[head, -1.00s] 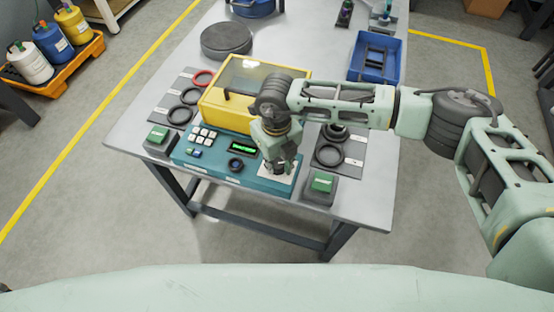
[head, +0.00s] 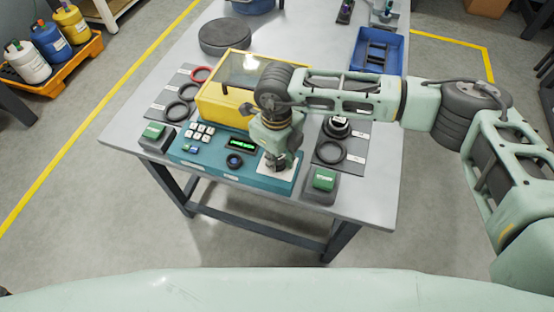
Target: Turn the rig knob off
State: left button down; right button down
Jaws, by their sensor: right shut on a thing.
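The teal rig panel (head: 214,164) lies along the front of the table, with keypad buttons (head: 200,133), a lit green display (head: 242,143) and a dark round dial (head: 235,161). A white plate (head: 284,176) sits at the panel's right end. My right gripper (head: 276,165) points down over this plate and is shut on the rig knob there. The fingers hide the knob, so its angle cannot be seen. My left gripper is not in view.
A yellow box with a clear lid (head: 217,106) stands right behind the panel. Green-topped blocks flank it at left (head: 154,132) and right (head: 323,179). Seal rings lie on grey mats at both sides. A blue tray (head: 375,58) and a dark disc (head: 225,34) are farther back.

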jog(key=n+b, duration=0.4)
jog(key=w+n+b, duration=0.1)
jog(key=n, duration=0.2)
jog(key=shift+d+b, duration=0.3)
jog(key=shift+b, duration=0.1)
jog(key=n+b, duration=0.3)
jog(key=shift+r+n, duration=0.1)
jog(key=shift+n, duration=0.3)
jog(key=shift+s+r+n, duration=0.1)
jog(key=shift+n, duration=0.4)
jog(key=shift+a+r, duration=0.1)
jog(key=c, duration=2)
grip_release()
jog(key=o, duration=0.6)
jog(key=shift+a+f, duration=0.1)
jog(key=shift+f, duration=0.1)
jog(key=o, duration=0.5)
jog(key=shift+s+f, duration=0.1)
jog(key=shift+s, duration=0.05)
